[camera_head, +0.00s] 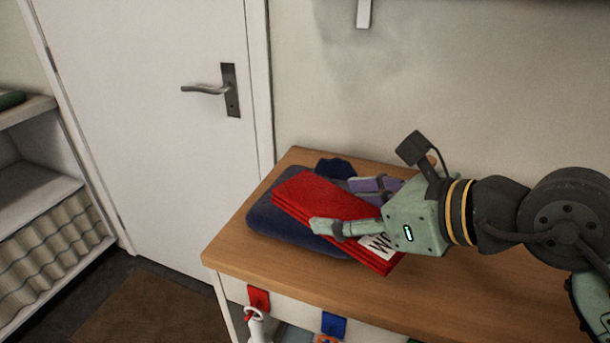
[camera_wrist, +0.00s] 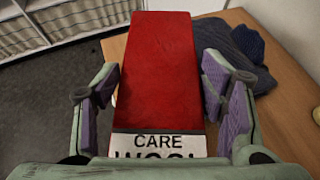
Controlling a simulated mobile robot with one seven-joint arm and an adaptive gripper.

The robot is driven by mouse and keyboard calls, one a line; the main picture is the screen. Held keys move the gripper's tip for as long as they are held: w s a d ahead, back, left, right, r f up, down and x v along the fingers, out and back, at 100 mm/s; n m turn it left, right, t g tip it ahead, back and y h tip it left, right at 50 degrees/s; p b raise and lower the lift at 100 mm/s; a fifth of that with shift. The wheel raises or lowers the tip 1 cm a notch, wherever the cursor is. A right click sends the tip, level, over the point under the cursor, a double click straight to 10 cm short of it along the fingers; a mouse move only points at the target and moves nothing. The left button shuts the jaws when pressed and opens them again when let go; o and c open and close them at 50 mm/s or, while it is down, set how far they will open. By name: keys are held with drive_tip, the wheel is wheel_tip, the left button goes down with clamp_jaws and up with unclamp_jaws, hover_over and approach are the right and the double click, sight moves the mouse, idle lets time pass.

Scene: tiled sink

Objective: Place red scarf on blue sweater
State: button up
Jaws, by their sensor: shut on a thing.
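The red scarf (camera_head: 318,197) is a long folded block with a white label reading "CARE WOOL" at its near end; it fills the middle of the wrist view (camera_wrist: 164,70). My gripper (camera_head: 350,207) is shut on it, with a finger on each long side (camera_wrist: 163,88). The folded blue sweater (camera_head: 266,214) lies on the wooden table, partly hidden behind the scarf in the head view. In the wrist view the sweater (camera_wrist: 226,55) shows to the right of the scarf. I cannot tell whether scarf and sweater touch.
A darker blue knitted piece (camera_head: 334,168) lies at the sweater's back edge. The wooden table (camera_head: 240,259) has bare top at its front and left. Red (camera_head: 258,299) and blue (camera_head: 333,324) tabs hang on its front. A white door (camera_head: 160,120) and shelf (camera_head: 40,195) stand left.

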drive_tip(key=w+p, duration=0.1)
drive_tip(key=w, duration=0.3)
drive_tip(key=w+a+p, duration=0.1)
drive_tip(key=w+p, duration=0.1)
drive_tip(key=w, duration=0.3)
drive_tip(key=w+a+f+p, duration=0.1)
drive_tip(key=w, duration=0.3)
drive_tip(key=shift+w+f, duration=0.1)
drive_tip(key=shift+w, duration=0.25)
drive_tip(key=f+p, duration=0.2)
drive_tip(key=shift+w+f, duration=0.3)
drive_tip(key=shift+w, duration=0.1)
drive_tip(key=shift+f, duration=0.6)
drive_tip(key=shift+f, duration=0.15)
drive_tip(key=o, duration=1.2)
